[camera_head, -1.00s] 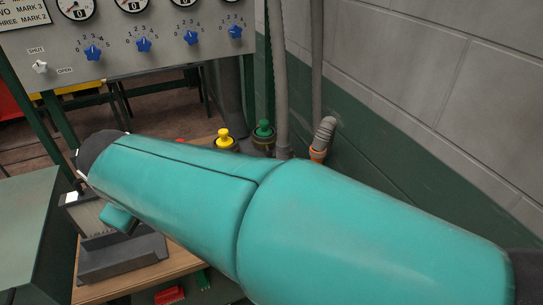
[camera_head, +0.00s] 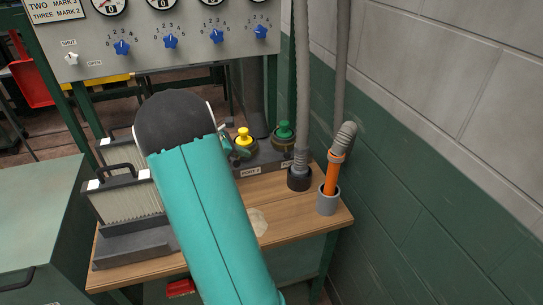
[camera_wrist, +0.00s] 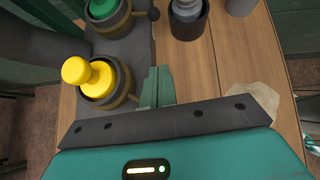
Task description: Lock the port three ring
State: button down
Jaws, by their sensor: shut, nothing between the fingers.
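Two ports stand on a dark block at the back of the wooden bench, one with a yellow plug (camera_head: 243,137) and one with a green plug (camera_head: 285,130). In the wrist view the yellow plug (camera_wrist: 86,75) sits in a brown ring (camera_wrist: 110,101), and the green plug (camera_wrist: 103,12) in another ring (camera_wrist: 118,25) with a dark-knobbed lever. My gripper (camera_wrist: 157,82) is shut and empty, just right of the yellow plug's ring; contact is unclear. My arm partly hides it in the head view.
A hose enters a dark socket (camera_head: 299,179); another hose's orange end stands in a grey cup (camera_head: 328,202). Filter-like units (camera_head: 121,202) stand at left, and a gauge panel (camera_head: 180,45) above. A wall closes the right side. The bench front right is mostly clear.

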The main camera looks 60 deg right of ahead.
aim_at(286, 152)
jog(key=x, duration=1)
jog(key=shift+s+d+f, duration=0.1)
jog(key=shift+s+d, duration=0.15)
jog(key=shift+d, duration=0.05)
jog(key=shift+s+d+r, duration=0.2)
jog(key=shift+s+d, duration=0.2)
jog(key=shift+d, duration=0.1)
jog(key=shift+s+d+r, duration=0.2)
jog(key=shift+s+d, duration=0.2)
jog(key=shift+d, duration=0.05)
jog(key=shift+s+d+r, duration=0.1)
jog(key=shift+s+d, duration=0.15)
jog(key=shift+d, duration=0.1)
jog(key=shift+s, duration=0.15)
